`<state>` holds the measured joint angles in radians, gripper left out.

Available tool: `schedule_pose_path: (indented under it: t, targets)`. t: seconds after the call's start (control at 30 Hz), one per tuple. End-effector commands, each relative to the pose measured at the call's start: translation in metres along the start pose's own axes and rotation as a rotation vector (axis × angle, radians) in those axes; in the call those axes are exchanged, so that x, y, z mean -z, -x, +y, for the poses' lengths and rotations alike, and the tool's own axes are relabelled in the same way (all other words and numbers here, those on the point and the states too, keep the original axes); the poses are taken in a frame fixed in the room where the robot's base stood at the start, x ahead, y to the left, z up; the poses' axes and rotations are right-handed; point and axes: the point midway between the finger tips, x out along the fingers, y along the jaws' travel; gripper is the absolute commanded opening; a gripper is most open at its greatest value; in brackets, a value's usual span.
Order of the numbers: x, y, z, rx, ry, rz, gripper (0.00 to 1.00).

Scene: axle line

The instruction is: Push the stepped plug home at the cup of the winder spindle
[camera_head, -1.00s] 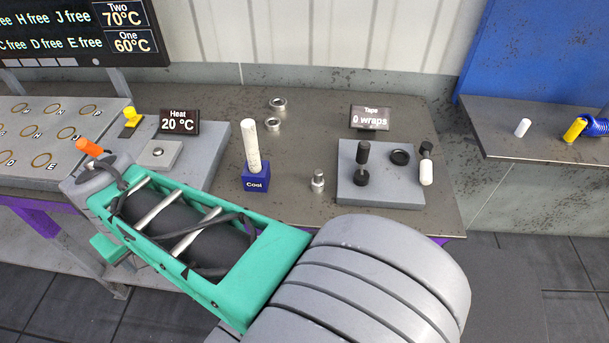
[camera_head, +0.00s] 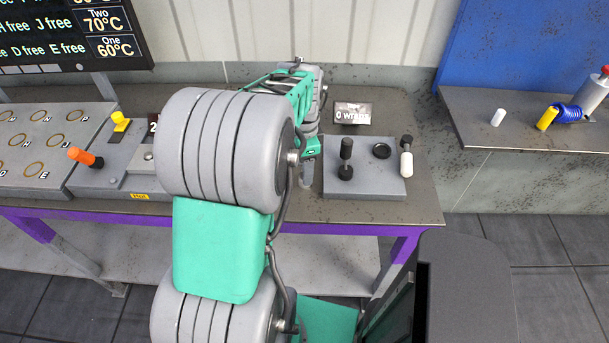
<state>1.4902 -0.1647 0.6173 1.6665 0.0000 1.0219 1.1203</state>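The winder (camera_head: 327,190) is a grey block with a black upright spindle (camera_head: 346,148), a black ring-shaped cup (camera_head: 382,150) and a white-handled crank (camera_head: 406,160). A small grey metal piece, probably the stepped plug (camera_head: 306,178), shows partly at the left edge of the block, low beside my arm's end. My gripper (camera_head: 308,160) is at the far end of my arm, just left of the winder. Its fingers are mostly hidden by my arm, so I cannot tell whether they are open or touch the plug.
A "0 wraps" sign (camera_head: 353,113) stands behind the winder. My arm covers the middle of the bench (camera_head: 420,205). At left are a panel of ringed holes (camera_head: 30,160), an orange lever (camera_head: 85,157) and a yellow one (camera_head: 120,121). A side shelf (camera_head: 540,140) at right holds small parts.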

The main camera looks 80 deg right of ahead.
Motion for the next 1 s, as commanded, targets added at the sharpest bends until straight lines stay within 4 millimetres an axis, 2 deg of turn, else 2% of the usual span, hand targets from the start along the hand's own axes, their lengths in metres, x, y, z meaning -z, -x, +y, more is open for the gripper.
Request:
schedule_pose_path:
  t: [0.2, 0.43, 1.0]
  targets:
    - [0.001, -0.034, 0.001, -0.004, 0.002, -0.002, 0.55]
    - [0.001, -0.038, 0.000, 0.000, 0.003, 0.000, 0.55]
    - [0.001, -0.038, 0.000, 0.000, 0.003, 0.000, 0.10]
